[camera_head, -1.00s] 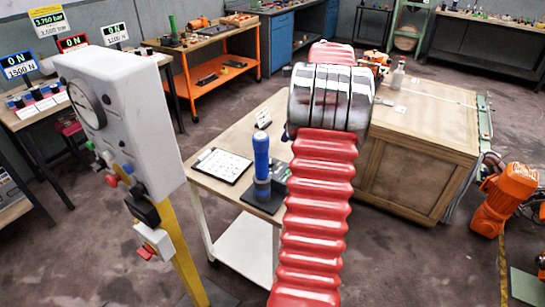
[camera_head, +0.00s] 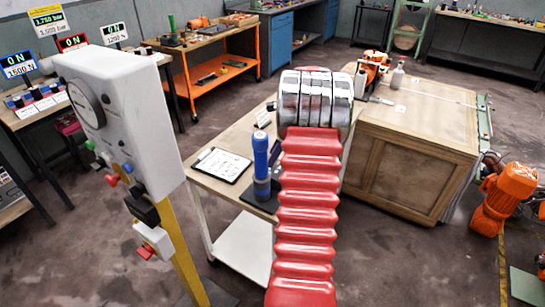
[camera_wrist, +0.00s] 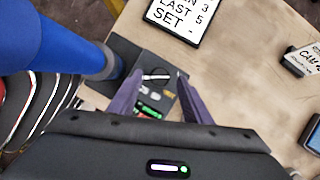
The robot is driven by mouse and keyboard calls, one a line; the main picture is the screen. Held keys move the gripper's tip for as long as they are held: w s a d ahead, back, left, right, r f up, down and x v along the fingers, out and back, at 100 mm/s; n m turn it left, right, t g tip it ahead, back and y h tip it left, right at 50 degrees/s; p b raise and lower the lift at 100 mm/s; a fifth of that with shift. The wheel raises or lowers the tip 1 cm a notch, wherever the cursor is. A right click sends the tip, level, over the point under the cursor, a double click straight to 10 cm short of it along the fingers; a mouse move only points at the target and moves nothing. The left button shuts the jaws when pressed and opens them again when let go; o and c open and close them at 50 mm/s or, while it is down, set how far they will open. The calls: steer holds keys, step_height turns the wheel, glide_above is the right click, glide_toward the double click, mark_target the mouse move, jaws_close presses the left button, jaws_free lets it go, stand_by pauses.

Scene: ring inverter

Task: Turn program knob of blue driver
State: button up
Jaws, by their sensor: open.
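The blue driver (camera_head: 261,155) stands upright on a dark base on the wooden table; its blue body (camera_wrist: 45,40) fills the upper left of the wrist view. Beside it in the wrist view is a dark control box (camera_wrist: 168,66) with a white line on its top, probably the program knob (camera_wrist: 155,77), and small lit green, red and yellow marks. My gripper (camera_wrist: 159,74) is open, its two dark fingers apart on either side of the knob area. I cannot tell whether they touch it. In the head view my red and metal arm hides the gripper.
A clipboard (camera_head: 221,165) lies on the table left of the driver. A printed card (camera_wrist: 180,14) and a dark-based small sign (camera_wrist: 300,60) show in the wrist view. A grey control box (camera_head: 125,115) on a yellow post stands at the left. A wooden cabinet (camera_head: 400,175) stands behind my arm.

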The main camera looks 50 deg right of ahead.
steer(key=shift+w+a+f, duration=0.15)
steer(key=shift+w+f, duration=0.1)
steer(key=shift+f, duration=0.4)
steer(key=shift+c, duration=0.6)
steer(key=c, duration=0.9)
steer(key=shift+c, duration=0.2)
